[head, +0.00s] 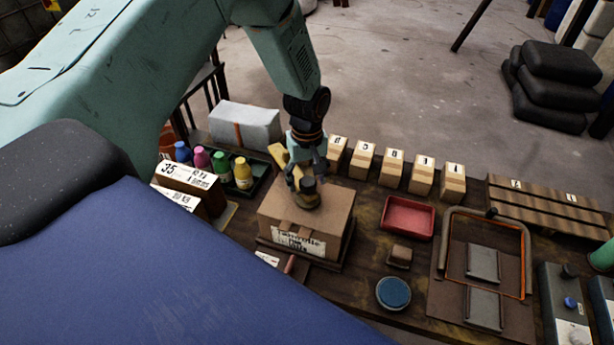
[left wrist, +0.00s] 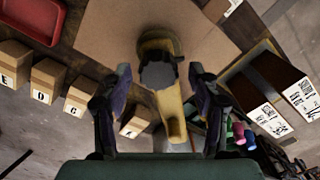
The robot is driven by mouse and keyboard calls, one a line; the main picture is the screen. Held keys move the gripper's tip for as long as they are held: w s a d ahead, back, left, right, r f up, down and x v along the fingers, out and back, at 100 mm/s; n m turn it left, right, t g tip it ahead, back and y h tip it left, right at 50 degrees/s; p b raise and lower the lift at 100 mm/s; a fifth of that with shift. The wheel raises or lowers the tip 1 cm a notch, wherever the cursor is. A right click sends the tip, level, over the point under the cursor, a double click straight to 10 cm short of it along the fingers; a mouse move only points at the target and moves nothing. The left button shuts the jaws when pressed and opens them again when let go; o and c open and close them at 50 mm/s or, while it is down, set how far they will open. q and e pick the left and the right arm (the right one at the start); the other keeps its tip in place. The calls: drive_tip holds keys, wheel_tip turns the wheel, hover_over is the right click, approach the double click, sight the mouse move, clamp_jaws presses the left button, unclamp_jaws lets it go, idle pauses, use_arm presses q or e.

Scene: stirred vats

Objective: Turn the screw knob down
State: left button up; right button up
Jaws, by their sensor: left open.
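The screw knob (left wrist: 158,72) is dark and lobed and sits on a yellow bar (left wrist: 172,115) on top of a brown box-shaped block (head: 318,215) with a paper label on its front. In the head view the knob (head: 308,194) shows just below my left gripper (head: 306,180), which points down at it and partly covers it. In the left wrist view the two fingers of my left gripper stand open, one on each side of the knob, with gaps between. I cannot tell how far the fingertips are above the knob. My right gripper is not in view.
Small bottles (head: 243,173) and labelled boxes (head: 190,185) stand left of the block. A red tray (head: 407,217), a blue round pad (head: 393,292) and a framed fixture (head: 440,270) lie to the right.

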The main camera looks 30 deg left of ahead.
use_arm(q)
drive_tip(key=shift+w+d, duration=0.1)
drive_tip(key=shift+w, duration=0.05)
drive_tip(key=c, duration=1.2)
